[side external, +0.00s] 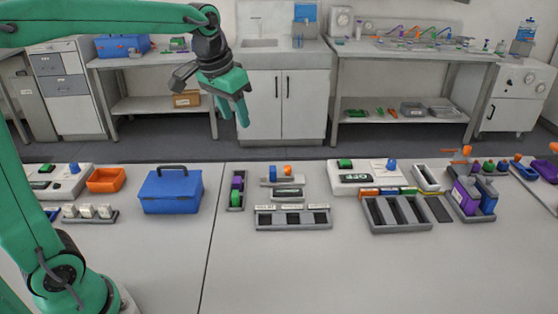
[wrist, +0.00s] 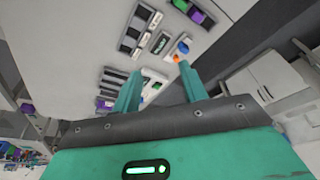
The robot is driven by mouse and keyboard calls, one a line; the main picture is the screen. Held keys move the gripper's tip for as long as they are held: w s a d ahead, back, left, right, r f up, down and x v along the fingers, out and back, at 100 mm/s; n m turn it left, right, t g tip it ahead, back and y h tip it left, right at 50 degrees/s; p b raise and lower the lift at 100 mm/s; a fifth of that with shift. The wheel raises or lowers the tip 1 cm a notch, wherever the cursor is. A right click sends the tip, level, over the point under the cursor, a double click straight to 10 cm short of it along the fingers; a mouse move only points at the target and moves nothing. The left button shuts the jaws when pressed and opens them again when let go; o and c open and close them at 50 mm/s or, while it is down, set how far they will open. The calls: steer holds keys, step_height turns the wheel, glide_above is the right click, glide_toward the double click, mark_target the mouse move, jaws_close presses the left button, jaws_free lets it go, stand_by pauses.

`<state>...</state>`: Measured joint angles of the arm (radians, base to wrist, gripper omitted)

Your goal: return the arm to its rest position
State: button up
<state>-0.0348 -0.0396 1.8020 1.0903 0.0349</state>
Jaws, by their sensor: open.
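My gripper (side external: 234,110) is at the upper middle of the side external view, raised above the far edge of the bench and pointing down. In the wrist view its two green fingers (wrist: 158,88) stand apart with nothing between them. The gripper is open and empty. It is clear of the bench (side external: 300,255) and of everything on it. My arm reaches up from the left side and across the top of the side external view.
A blue case (side external: 170,192) and an orange bin (side external: 106,180) stand at the left of the bench. A slotted grey tray (side external: 370,214), a three-slot rack (side external: 292,218) and a carrier with purple and blue bottles (side external: 468,198) stand to the right. The front of the bench is clear.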

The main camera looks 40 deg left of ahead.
steer(key=s+f+t, duration=0.1)
steer(key=s+f, duration=0.1)
steer(key=s, duration=0.7)
steer(key=s+d+f+t, duration=0.1)
steer(key=s+f, duration=0.2)
steer(key=s, duration=0.6)
steer(key=shift+s+d+f, duration=0.15)
steer(key=shift+s+d, duration=0.05)
steer(key=shift+s, duration=0.2)
